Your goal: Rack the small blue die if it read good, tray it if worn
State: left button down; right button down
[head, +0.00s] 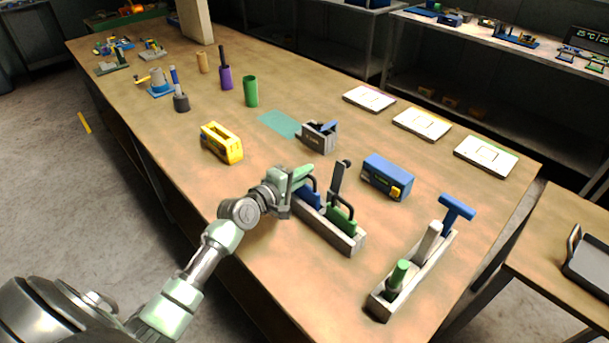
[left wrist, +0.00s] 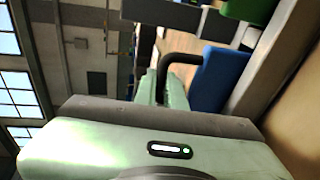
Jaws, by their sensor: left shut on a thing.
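A small blue die (head: 309,197) with a curved black handle sits at the left end of a grey rack (head: 322,231) in the head view. My left gripper (head: 301,179) is at its handle, shut on it. In the left wrist view the black handle (left wrist: 181,60) runs from between the fingers to the blue die (left wrist: 219,77). Whether the die is fully seated is hidden. A green die (head: 341,219) with an upright dark handle stands in the same rack. A dark tray (head: 597,258) lies on a side table at the right. My right gripper is not in view.
A second rack (head: 415,279) at the right holds green, white and blue-handled tools. A blue box (head: 386,176), a grey device (head: 319,137) and a yellow device (head: 221,142) stand around the gripper. White panels (head: 422,124) lie behind. The bench front left of the arm is clear.

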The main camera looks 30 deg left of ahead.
pick_arm(q)
jog(key=c, duration=1.8)
grip_release()
jog(key=shift+f, duration=0.2)
jog(key=o, duration=0.3)
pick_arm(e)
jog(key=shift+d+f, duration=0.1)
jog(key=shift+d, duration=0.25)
